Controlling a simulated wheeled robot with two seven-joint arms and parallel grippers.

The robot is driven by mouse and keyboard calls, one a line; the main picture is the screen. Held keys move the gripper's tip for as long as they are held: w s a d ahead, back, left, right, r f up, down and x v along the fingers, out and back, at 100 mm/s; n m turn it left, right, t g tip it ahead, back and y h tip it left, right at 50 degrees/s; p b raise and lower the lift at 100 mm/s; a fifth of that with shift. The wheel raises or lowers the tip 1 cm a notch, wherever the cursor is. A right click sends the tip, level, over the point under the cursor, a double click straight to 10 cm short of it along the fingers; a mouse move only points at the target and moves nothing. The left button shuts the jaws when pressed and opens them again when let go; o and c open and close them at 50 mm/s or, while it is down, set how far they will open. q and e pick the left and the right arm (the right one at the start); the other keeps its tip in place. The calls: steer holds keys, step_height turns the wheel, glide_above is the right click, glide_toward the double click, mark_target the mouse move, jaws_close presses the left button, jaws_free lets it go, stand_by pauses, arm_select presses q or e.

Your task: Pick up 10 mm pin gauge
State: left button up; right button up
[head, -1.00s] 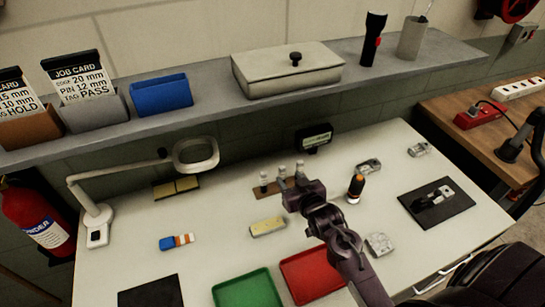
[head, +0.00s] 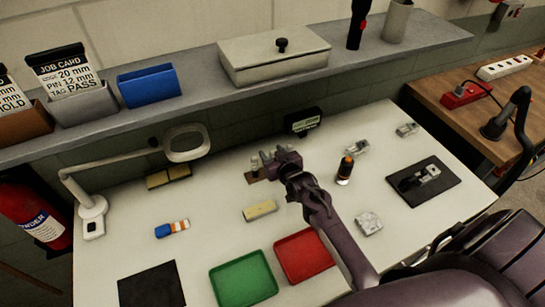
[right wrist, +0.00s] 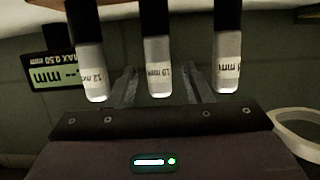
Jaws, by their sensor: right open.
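Three pin gauges with white labelled ends and dark shafts stand in a row on a small brown stand (head: 252,176) near the back of the table. In the right wrist view the 12 mm pin (right wrist: 92,70) is on the left. The middle pin gauge (right wrist: 158,68) has a label that seems to read 10 mm. A third pin (right wrist: 228,62) is on the right, its label partly turned away. My right gripper (head: 280,160) is open; its fingers lie either side of the middle pin, with gaps between. In the head view it partly hides the pins. My left gripper is not in view.
A small display (head: 303,122) stands behind the pins, a magnifier lamp (head: 185,143) to the left. A shelf (head: 205,85) overhangs the back.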

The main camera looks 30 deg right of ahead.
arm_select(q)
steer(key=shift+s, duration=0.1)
arm_select(e)
steer(key=shift+c, duration=0.2)
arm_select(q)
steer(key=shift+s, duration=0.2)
arm_select(e)
jaws_close()
steer(key=shift+r, duration=0.15)
